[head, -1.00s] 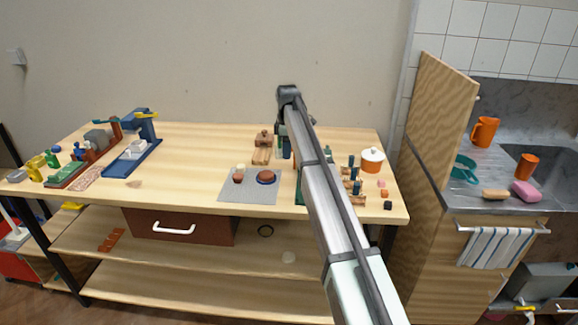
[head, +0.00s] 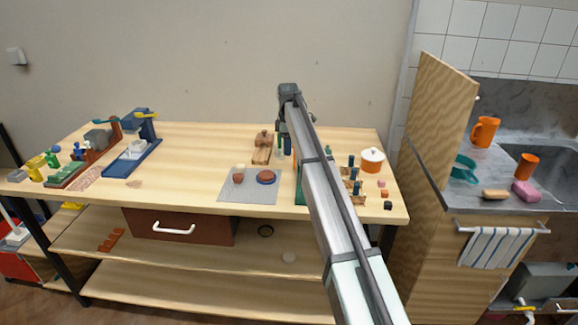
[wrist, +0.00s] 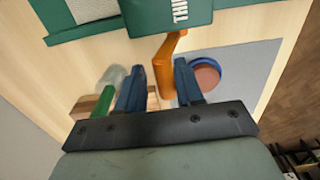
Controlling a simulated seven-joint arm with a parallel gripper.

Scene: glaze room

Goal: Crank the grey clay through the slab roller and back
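The green slab roller (wrist: 180,12), with lettering starting "THIN", is at the top of the wrist view. In the head view my arm hides most of it; a green strip (head: 299,188) shows. A pale grey slab (wrist: 92,8), apparently the clay, lies in its green frame, cut off by the picture edge. An orange crank handle (wrist: 165,72) reaches down from the roller. My gripper (wrist: 158,64) has its two blue fingers on either side of the handle. They stand apart with a narrow gap beside it, so it looks open around the handle.
A grey mat (head: 234,193) holds a brown lump and a blue-rimmed round dish (head: 266,177). An orange-and-white pot (head: 372,160) and several small pieces stand right of my arm. The table's middle left is clear.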

